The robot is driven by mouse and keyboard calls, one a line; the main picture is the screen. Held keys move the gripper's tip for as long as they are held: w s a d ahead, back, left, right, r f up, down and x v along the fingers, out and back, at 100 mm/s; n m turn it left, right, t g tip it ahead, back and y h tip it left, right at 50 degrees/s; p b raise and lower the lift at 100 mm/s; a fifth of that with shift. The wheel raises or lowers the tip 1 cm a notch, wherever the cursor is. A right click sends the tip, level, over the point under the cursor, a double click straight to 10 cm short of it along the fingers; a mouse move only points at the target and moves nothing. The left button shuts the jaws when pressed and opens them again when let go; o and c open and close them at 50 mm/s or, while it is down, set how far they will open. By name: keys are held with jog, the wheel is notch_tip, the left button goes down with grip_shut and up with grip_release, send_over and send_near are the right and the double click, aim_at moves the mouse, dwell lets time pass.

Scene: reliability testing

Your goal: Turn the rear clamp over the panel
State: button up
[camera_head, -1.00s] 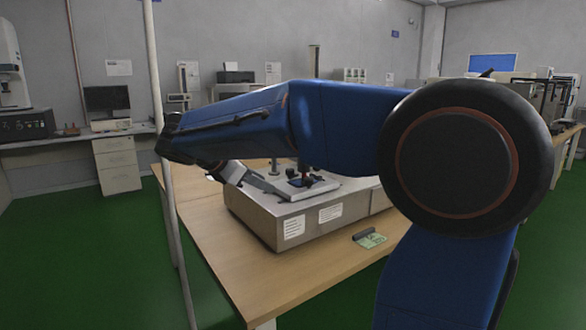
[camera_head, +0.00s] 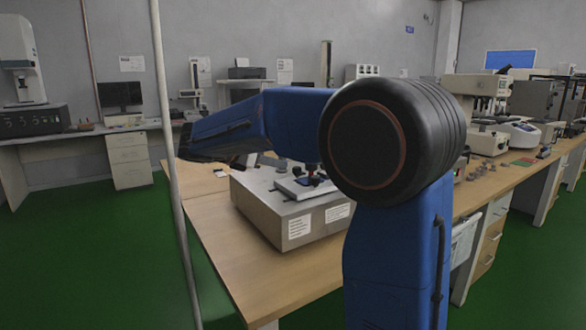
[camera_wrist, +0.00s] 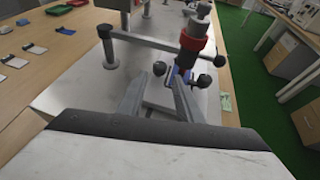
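The test device (camera_head: 275,222), a grey box with a pale top, stands on the wooden table. In the wrist view, its top (camera_wrist: 75,90) carries a blue panel (camera_wrist: 186,76) below a dark vertical head with a red collar (camera_wrist: 193,42). I cannot tell which clamp is the rear one. My gripper (camera_wrist: 158,82) is open, its two fingers apart, pointing toward the panel and knobs. No contact shows.
The wooden table (camera_head: 235,270) has free room in front of the device. In the wrist view, small blue and white pieces (camera_wrist: 66,31) lie on the table at left. Benches with equipment stand behind and right.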

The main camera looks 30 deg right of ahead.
aim_at(295, 167)
jog(key=x, duration=0.9)
jog(key=c, duration=0.8)
